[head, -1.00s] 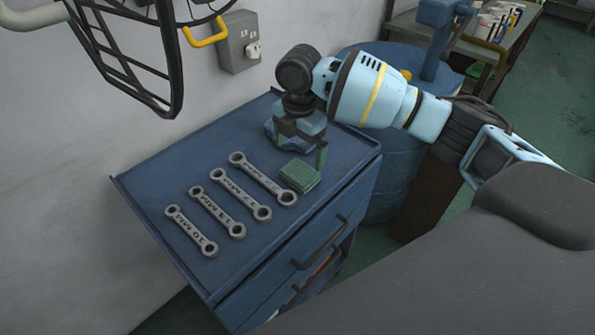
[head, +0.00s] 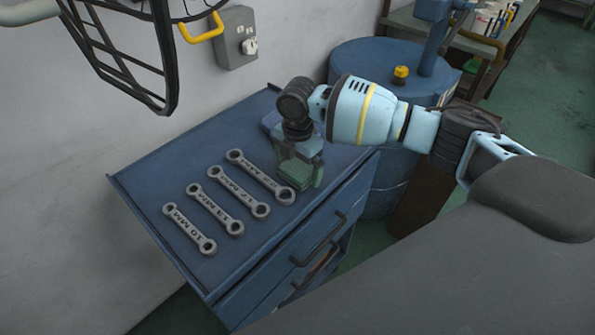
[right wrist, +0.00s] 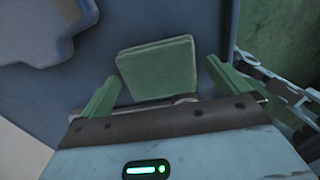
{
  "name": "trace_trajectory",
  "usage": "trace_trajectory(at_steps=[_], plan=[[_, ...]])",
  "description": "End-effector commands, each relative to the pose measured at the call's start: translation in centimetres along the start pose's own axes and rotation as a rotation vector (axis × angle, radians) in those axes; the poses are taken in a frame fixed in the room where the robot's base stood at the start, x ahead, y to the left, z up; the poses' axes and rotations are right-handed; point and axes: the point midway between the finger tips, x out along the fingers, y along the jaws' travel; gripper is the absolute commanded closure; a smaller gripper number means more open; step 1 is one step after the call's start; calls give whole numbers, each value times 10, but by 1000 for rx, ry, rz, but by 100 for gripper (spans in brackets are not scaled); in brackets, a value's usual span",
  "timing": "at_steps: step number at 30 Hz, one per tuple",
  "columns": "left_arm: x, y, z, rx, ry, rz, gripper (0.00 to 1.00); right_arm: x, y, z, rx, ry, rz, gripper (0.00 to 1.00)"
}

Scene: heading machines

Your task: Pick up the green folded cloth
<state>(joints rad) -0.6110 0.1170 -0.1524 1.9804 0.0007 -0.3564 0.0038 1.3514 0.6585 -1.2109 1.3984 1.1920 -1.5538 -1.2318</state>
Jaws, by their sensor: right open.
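The green folded cloth (head: 293,175) lies on the blue cabinet top (head: 150,175), beside the wrenches. In the right wrist view the cloth (right wrist: 157,68) is a flat square pad in front of and between the two green fingers. My right gripper (head: 300,172) points down over the cloth, close to it; it also shows in the right wrist view (right wrist: 160,85), open, with nothing held. The gripper hides part of the cloth in the head view. I cannot tell whether the fingers touch the cabinet top. My left gripper is not in view.
Several grey ring wrenches (head: 213,208) lie in a row left of the cloth. A blue item (head: 271,121) sits behind the gripper. A blue drum (head: 370,66) stands right of the cabinet. The wall (head: 60,120) is at the left.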

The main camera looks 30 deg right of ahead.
Motion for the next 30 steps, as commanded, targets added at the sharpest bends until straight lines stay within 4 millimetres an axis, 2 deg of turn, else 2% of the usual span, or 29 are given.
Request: trace_trajectory(at_steps=[3,12,23,30], plan=[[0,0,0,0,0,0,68,0,0,0,0,0,0,3],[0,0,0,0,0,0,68,0,0,0,0,0,0,41],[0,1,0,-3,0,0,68,-5,1,0,0,1,2,41],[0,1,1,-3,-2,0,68,-32,1,0,0,1,4,41]])
